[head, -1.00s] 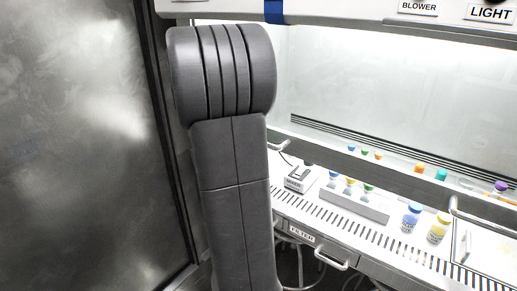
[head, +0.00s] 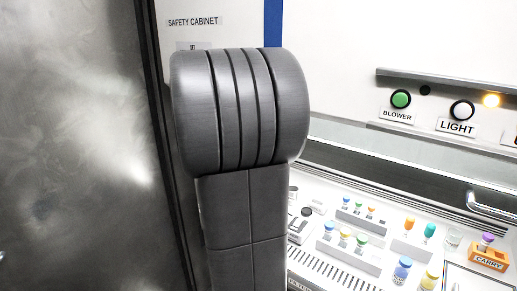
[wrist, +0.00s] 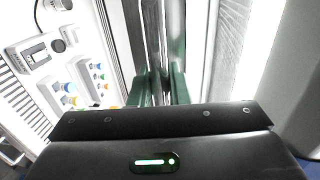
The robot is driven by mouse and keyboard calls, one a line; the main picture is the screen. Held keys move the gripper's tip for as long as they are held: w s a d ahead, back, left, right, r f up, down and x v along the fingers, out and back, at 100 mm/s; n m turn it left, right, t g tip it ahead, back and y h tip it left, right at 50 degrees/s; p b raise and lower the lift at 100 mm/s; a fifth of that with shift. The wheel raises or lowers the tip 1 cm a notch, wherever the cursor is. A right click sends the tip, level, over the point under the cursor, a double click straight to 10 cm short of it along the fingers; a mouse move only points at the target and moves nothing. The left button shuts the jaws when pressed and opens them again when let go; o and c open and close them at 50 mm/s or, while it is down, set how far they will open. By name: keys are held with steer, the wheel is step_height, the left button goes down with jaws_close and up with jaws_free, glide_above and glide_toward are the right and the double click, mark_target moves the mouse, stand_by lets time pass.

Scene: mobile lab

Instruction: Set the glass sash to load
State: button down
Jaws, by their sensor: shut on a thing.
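The glass sash (head: 345,137) of the safety cabinet shows in the head view, with its dark lower rail (head: 400,175) above the vials on the work surface. A silver handle (head: 485,203) is on the rail at the right. My gripper (wrist: 160,90) shows in the wrist view. Its green fingers are closed together at the rail, shut on what looks like the sash's other handle, mostly hidden between them. In the head view my arm hides the gripper and the rail's left end.
Below the rail are racks of small vials (head: 345,238), larger bottles (head: 402,270) and an orange CARRY holder (head: 490,258). BLOWER (head: 400,99) and LIGHT (head: 462,110) buttons are on the cabinet front. A grey door or panel (head: 70,150) stands close at the left.

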steer(key=shift+r, duration=0.35)
steer(key=c, duration=1.4)
jaws_free()
steer(key=shift+a, duration=0.1)
steer(key=b+v, duration=0.3)
steer(key=v, duration=1)
steer(key=shift+s+a, duration=0.15)
steer(key=shift+s, duration=0.15)
